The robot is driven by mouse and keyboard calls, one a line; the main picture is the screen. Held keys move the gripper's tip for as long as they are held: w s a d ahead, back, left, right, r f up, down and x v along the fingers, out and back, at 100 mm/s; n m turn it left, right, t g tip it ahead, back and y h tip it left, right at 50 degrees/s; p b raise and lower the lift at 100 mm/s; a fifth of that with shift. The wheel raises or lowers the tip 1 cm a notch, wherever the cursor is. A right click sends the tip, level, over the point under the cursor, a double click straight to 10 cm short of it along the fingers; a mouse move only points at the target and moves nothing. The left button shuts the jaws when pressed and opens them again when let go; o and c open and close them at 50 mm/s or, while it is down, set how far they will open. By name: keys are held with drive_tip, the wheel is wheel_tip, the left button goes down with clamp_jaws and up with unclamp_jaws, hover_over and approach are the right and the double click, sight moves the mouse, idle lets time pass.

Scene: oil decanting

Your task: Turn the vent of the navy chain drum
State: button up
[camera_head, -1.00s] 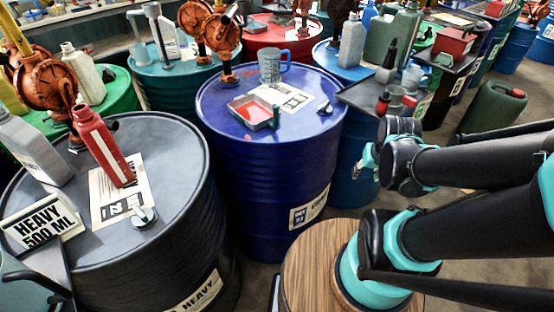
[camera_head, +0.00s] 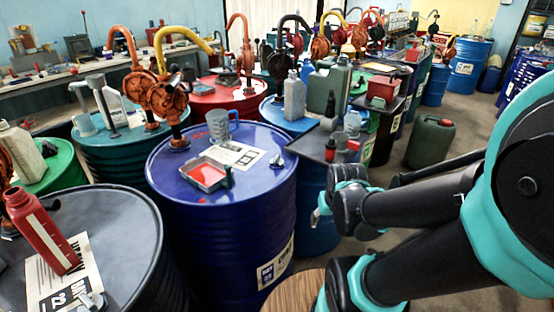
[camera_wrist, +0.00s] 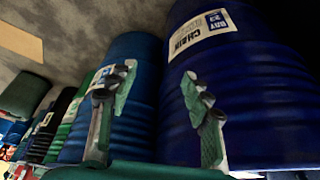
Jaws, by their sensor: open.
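The navy drum (camera_head: 222,240) stands upright in the middle of the head view, with a white label on its side. In the wrist view the navy drum (camera_wrist: 265,95) fills the right side, and its label reads CHAIN. A small grey vent (camera_head: 277,161) sits on its top near the right rim. My gripper (camera_wrist: 160,110) is open and empty in the wrist view, its two fingers apart in front of the drums. In the head view my arm's end is low to the right of the navy drum, below its top. The vent does not show in the wrist view.
On the navy drum's top are a red-filled tray (camera_head: 206,175), a clear measuring jug (camera_head: 220,127), a paper sheet (camera_head: 240,155) and an orange pump (camera_head: 172,100). A black drum (camera_head: 120,215) stands to the left, a blue drum (camera_head: 318,190) behind right. Floor is free near the green can (camera_head: 430,143).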

drive_tip(key=shift+o, duration=1.3)
drive_tip(key=w+a+r+n+g, duration=0.1)
drive_tip(key=w+a+r+n, duration=0.1)
drive_tip(key=w+r, duration=0.4)
drive_tip(key=w+a+r+n+g, duration=0.1)
drive_tip(key=w+a+r+n, duration=0.2)
drive_tip(key=w+r, duration=0.4)
drive_tip(key=shift+w+a+r+n, duration=0.15)
drive_tip(key=shift+w+r+n, duration=0.05)
drive_tip(key=shift+w+n, duration=0.6)
drive_tip(key=n+g, duration=0.2)
drive_tip(key=n, duration=0.5)
approach(278, 156)
wheel_tip(278, 156, down, 9)
drive_tip(key=shift+w+r, duration=0.1)
drive_tip(key=shift+c, duration=0.6)
drive_tip(key=c, duration=1)
drive_tip(key=shift+c, duration=0.2)
